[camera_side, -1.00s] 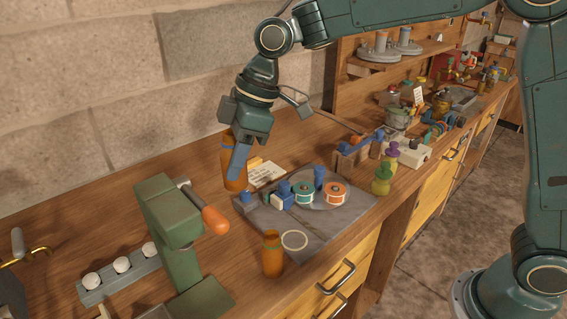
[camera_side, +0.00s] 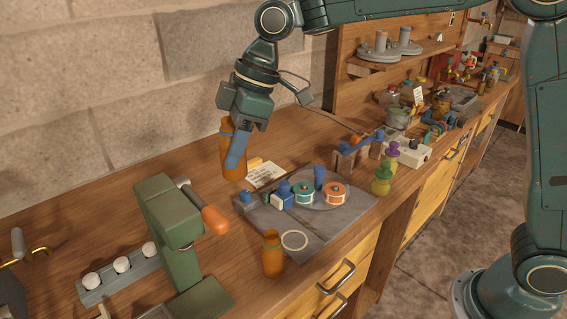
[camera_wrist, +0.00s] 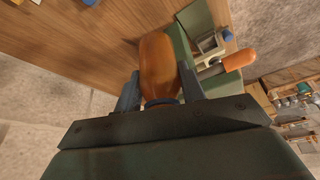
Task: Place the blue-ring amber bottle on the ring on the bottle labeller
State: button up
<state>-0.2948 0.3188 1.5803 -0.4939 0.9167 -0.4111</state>
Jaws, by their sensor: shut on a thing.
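My gripper (camera_side: 236,150) is shut on an amber bottle (camera_side: 229,163) with a blue ring near its top, held above the bench behind the labeller. In the wrist view the bottle (camera_wrist: 158,68) sits between the fingers of my gripper (camera_wrist: 160,92), the blue ring close to the palm. The bottle labeller (camera_side: 320,222) is a grey plate with reels and blue posts. Its pale ring (camera_side: 294,240) lies near the front left corner and is bare. My gripper is up and to the left of the ring.
A second amber bottle (camera_side: 272,254) stands just left of the ring, close to it. A green press (camera_side: 170,225) with an orange handle (camera_side: 215,219) stands further left. A white card (camera_side: 266,175) lies behind the plate. Green and purple bottles (camera_side: 382,178) stand at right.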

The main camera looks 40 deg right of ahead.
dwell(0.3)
jog(key=shift+s+d+r, duration=0.1)
jog(key=shift+s+d, duration=0.05)
jog(key=shift+d, duration=0.35)
jog(key=s+d+r, duration=0.1)
jog(key=s+d, duration=0.4)
jog(key=d, duration=0.3)
jog(key=shift+s, duration=0.35)
notch_tip(320, 180, down, 16)
jog(key=shift+r, duration=0.15)
jog(key=shift+f, duration=2.1)
jog(key=shift+f, duration=0.1)
